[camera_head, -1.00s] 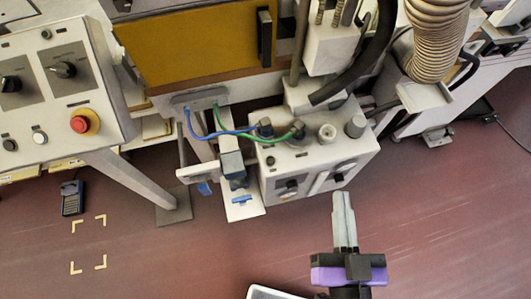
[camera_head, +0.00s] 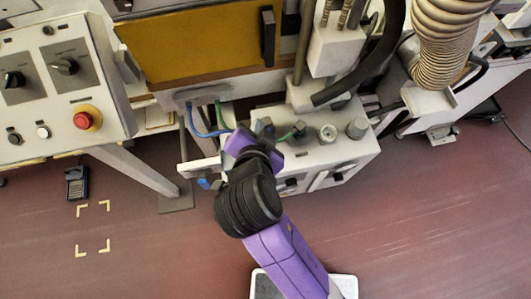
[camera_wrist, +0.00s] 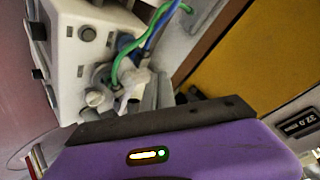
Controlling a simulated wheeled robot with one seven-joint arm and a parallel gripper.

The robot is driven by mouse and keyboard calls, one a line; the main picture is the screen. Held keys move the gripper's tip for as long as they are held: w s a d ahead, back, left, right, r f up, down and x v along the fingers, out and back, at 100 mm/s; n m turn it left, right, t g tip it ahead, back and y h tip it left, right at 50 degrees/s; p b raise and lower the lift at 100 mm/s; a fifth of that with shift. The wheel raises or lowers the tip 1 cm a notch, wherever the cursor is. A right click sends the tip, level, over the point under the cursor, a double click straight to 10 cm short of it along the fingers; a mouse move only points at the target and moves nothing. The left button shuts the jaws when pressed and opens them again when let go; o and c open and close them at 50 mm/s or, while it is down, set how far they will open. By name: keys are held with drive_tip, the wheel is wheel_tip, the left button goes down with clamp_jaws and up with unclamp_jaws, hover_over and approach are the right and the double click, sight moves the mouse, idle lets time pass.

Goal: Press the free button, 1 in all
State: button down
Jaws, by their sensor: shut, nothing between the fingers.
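My gripper (camera_head: 248,147) is over the left part of the white connector box (camera_head: 345,150), its purple body close to the blue and green cables. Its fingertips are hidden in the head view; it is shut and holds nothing. Its purple body (camera_wrist: 180,155) fills the lower part of the wrist view. The box top has a round fitting (camera_head: 327,133) and a grey knob-like cap (camera_head: 357,128). In the wrist view, a round grey button-like part (camera_wrist: 87,32) shows on the box. I cannot tell which part is the free button, or whether my fingers touch anything.
A control panel at left has a red button (camera_head: 83,121), a white button (camera_head: 43,132) and dark knobs (camera_head: 65,66). The blue cable (camera_head: 205,131) and green cable (camera_head: 219,112) run close to my gripper. A ribbed hose (camera_head: 445,45) stands at right. The front floor is open.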

drive_tip(key=s+d+f+m+h, duration=0.1)
drive_tip(key=s+d+f+m+g, duration=0.1)
drive_tip(key=d+f+m, duration=0.1)
drive_tip(key=shift+s+h, duration=0.1)
drive_tip(key=shift+h, duration=0.3)
wheel_tip(320, 180, down, 8)
drive_tip(key=b, duration=0.7)
drive_tip(key=shift+f+b, duration=0.35)
drive_tip(key=shift+b, duration=0.05)
drive_tip(key=shift+f, duration=0.15)
idle(1.4)
drive_tip(key=shift+f, duration=0.3)
